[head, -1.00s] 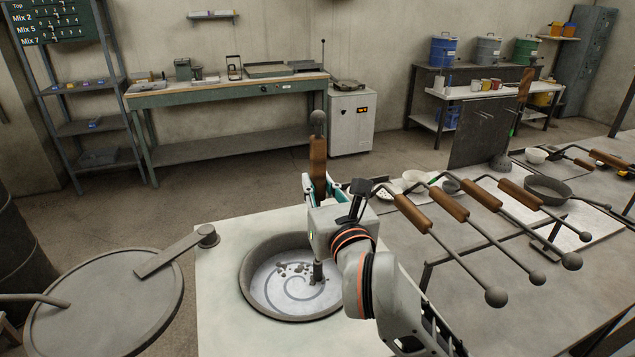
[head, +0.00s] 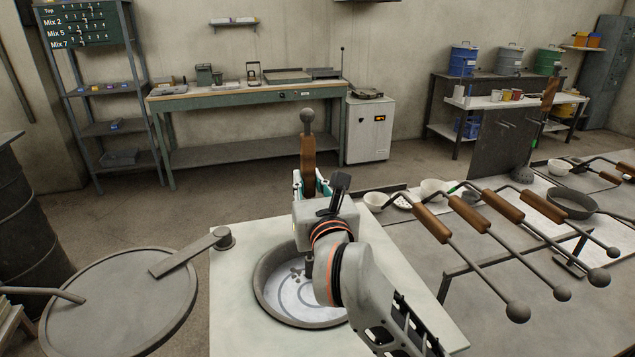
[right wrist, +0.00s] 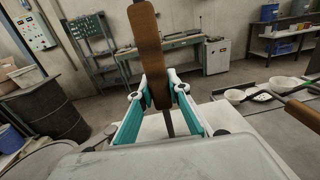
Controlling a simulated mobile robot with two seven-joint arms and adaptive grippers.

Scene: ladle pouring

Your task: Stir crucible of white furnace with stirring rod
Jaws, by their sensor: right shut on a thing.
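My right gripper (head: 308,182) is shut on the brown handle of the stirring rod (head: 308,155). The rod is roughly upright with its ball end on top. Its lower end reaches into the crucible (head: 266,302) in the top of the white furnace (head: 232,318). The crucible holds a pale melt (head: 288,292) with a grey swirl and a few dark bits. My right wrist and forearm hide the crucible's right side. In the right wrist view, both teal fingers (right wrist: 157,98) close around the brown handle (right wrist: 146,45). My left gripper is not in view.
A round lid (head: 120,305) with a flat arm lies left of the crucible. Several wooden-handled tools (head: 492,207) rest on a rack at right, near white bowls (head: 435,188). A dark barrel (head: 30,225) stands at far left. Open floor lies behind the furnace.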

